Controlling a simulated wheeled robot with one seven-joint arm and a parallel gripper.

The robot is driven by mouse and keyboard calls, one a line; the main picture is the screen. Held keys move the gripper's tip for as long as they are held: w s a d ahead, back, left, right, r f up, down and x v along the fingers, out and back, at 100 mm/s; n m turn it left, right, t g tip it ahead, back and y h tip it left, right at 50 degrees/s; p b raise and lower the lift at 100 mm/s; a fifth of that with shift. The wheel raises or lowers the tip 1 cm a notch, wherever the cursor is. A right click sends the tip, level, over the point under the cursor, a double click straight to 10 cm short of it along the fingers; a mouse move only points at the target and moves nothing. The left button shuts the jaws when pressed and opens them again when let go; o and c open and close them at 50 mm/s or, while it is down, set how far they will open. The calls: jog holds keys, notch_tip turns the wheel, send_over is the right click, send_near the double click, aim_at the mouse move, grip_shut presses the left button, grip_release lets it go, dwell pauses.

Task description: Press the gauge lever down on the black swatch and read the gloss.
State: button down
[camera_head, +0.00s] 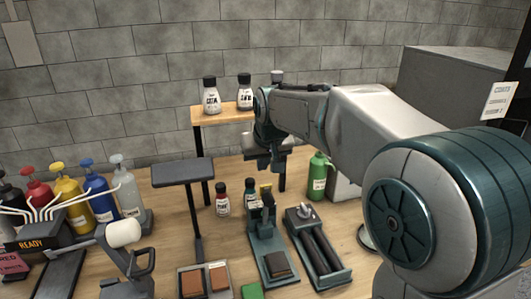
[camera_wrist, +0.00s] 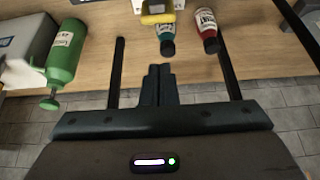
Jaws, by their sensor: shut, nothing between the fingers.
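A teal stand (camera_head: 264,236), which looks like the gauge with its lever, stands on the bench in the head view. A dark square block (camera_head: 277,265), probably the black swatch, lies at its front end. My gripper (camera_head: 264,163) hangs above and behind the stand, apart from it. In the wrist view my gripper (camera_wrist: 160,73) has its fingers together with nothing between them. The stand and the dark block do not show in the wrist view. The lever's exact position and any gauge reading are too small to tell.
A swatch tray (camera_head: 205,283) with brown pieces and a roller tray (camera_head: 319,252) flank the stand. Small bottles (camera_head: 222,199) and a green bottle (camera_head: 318,177) stand behind. A dark raised platform (camera_head: 182,172) is left of my gripper. A wooden shelf (camera_head: 222,114) stands at the back.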

jog(key=shift+s+d+f, duration=0.25)
jog(key=shift+s+f, duration=0.4)
jog(key=shift+s, duration=0.1)
jog(key=shift+s+d+f, duration=0.2)
jog(key=shift+s+f, duration=0.4)
jog(key=shift+s, duration=0.1)
jog(key=shift+s+d+f+b, duration=0.1)
jog(key=shift+f+b, duration=0.05)
jog(key=shift+b, duration=0.35)
